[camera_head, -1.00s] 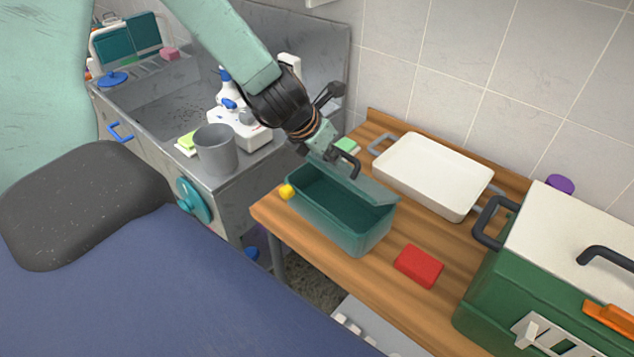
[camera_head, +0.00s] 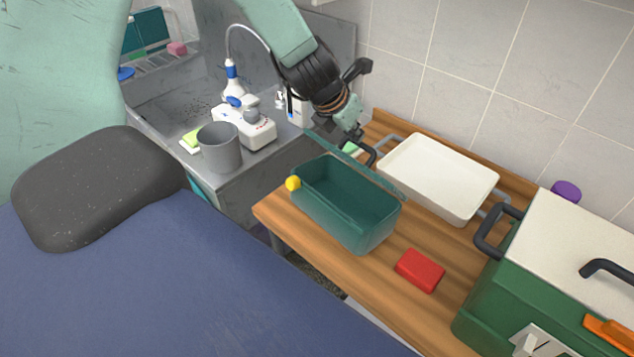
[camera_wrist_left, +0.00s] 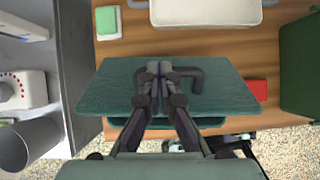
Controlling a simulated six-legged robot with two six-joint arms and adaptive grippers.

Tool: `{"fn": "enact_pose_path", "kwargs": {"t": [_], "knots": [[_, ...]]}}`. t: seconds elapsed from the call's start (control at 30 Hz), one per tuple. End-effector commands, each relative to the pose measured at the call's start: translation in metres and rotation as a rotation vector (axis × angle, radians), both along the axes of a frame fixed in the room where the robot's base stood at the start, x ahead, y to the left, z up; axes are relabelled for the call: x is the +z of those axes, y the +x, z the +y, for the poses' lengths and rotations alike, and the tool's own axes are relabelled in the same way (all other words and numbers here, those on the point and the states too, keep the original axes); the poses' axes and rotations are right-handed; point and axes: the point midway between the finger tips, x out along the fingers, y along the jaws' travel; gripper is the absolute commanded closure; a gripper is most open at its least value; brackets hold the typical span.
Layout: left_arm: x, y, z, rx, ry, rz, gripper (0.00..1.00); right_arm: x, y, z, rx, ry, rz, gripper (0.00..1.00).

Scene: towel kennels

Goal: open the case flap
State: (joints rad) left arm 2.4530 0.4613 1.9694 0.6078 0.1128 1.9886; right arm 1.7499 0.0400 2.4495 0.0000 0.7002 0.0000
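The teal case (camera_head: 345,211) stands on the wooden counter, and its empty inside shows in the head view. Its flap (camera_head: 385,183) is raised along the back edge and shows almost edge-on. In the wrist view the flap (camera_wrist_left: 107,90) is a broad teal panel with a dark handle (camera_wrist_left: 196,76). My left gripper (camera_head: 354,136) is at the flap's handle, above the back of the case. In the wrist view its fingertips (camera_wrist_left: 159,68) are close together on the middle of the handle. A yellow ball (camera_head: 293,184) shows at the case's left end. My right gripper is out of view.
A white tray (camera_head: 437,177) lies behind the case, with a red block (camera_head: 420,270) to its front right. A large green box (camera_head: 500,300) stands at the right. A grey cup (camera_head: 219,148) and a white appliance (camera_head: 245,128) stand by the sink. The tiled wall closes the back.

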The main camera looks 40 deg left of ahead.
Motion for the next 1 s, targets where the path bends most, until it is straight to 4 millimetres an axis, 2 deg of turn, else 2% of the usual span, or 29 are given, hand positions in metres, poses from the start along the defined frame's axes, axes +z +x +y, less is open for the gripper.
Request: {"fn": "enact_pose_path", "kwargs": {"t": [1.0], "knots": [[-0.001, 0.010, -0.002, -0.001, -0.003, 0.007, 1.00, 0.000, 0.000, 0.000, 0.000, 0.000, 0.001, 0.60]]}}
